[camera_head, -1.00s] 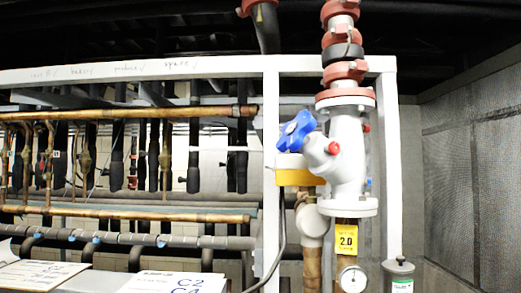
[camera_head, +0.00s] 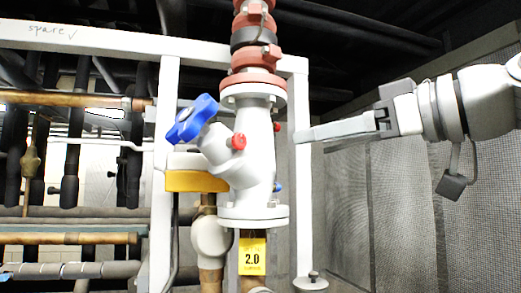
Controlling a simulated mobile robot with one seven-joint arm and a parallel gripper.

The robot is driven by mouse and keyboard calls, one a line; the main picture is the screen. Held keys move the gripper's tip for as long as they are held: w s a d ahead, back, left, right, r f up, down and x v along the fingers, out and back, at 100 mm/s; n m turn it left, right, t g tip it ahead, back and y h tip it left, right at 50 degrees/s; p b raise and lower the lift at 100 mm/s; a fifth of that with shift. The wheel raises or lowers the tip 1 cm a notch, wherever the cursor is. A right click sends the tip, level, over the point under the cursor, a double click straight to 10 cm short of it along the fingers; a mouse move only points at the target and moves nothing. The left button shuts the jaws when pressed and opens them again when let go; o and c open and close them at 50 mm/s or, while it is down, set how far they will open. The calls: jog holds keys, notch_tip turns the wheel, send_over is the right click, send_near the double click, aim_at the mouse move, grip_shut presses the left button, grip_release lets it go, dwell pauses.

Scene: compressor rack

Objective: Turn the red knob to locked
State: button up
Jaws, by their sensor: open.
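The red knob (camera_head: 238,141) is a small red cap on the side of the white valve body (camera_head: 255,165), right of the blue handle (camera_head: 193,119). A second small red piece (camera_head: 277,127) sits at the valve's right edge. My gripper (camera_head: 298,136) reaches in from the right, pointing left, with its tips just right of the valve in the picture. It looks empty and apart from the red knob. The gripper is seen edge-on, so the gap between its fingers is hidden. The knob's lock marking cannot be read.
Red flanged couplings (camera_head: 257,55) rise above the valve. A yellow block (camera_head: 197,181) and a yellow 2.0 tag (camera_head: 252,257) are beside and below it. A white frame post (camera_head: 303,180) stands behind my gripper's tips. Copper pipes (camera_head: 70,238) fill the left. A mesh wall (camera_head: 400,215) is at right.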

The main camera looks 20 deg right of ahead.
jog(key=d+r, duration=0.2)
send_near(241, 141)
jog(key=x, duration=0.8)
jog(key=shift+p, duration=0.4)
grip_shut()
